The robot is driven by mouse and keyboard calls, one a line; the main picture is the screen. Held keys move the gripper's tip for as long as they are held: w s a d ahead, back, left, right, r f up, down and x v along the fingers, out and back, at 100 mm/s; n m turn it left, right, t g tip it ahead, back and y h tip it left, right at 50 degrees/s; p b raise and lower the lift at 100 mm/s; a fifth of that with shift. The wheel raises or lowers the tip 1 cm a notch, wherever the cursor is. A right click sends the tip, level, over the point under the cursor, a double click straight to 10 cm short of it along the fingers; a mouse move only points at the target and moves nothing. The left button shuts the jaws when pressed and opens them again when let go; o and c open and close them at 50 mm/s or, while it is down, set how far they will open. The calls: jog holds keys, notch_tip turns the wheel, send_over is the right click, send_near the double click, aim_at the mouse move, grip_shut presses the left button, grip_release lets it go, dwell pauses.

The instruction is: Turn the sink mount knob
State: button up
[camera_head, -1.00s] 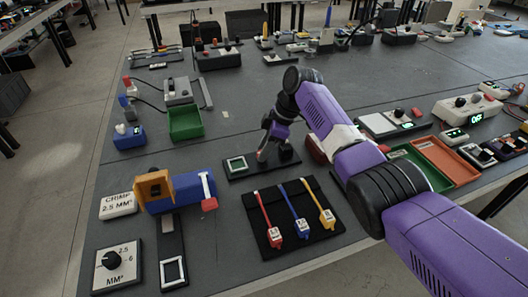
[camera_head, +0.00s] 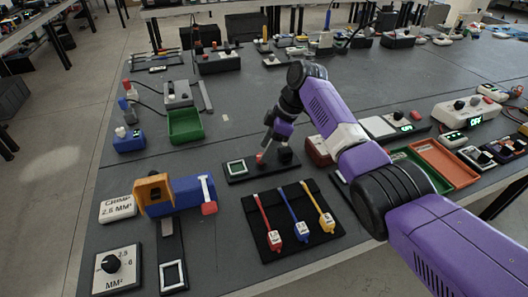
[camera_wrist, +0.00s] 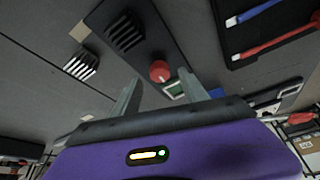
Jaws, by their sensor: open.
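The sink mount is a black base plate (camera_head: 236,174) on the table, with a small white-framed green window (camera_head: 236,167) at its left end. A red knob (camera_wrist: 160,71) stands on the plate in the wrist view, beside a black finned heat sink (camera_wrist: 124,32). The heat sink also shows as a dark block in the head view (camera_head: 285,156). My gripper (camera_wrist: 159,78) is open. Its two fingers point toward the knob, one on each side in the picture; I cannot tell whether they touch it. In the head view my gripper (camera_head: 266,150) is over the plate.
A black mat (camera_head: 262,246) with red, blue and yellow tools lies in front of the plate. A blue and orange device (camera_head: 180,193) stands to the left. A green bin (camera_head: 186,126) is behind left. A finned metal piece (camera_wrist: 82,65) lies near the plate.

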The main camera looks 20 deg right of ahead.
jog(key=shift+v, duration=2.65)
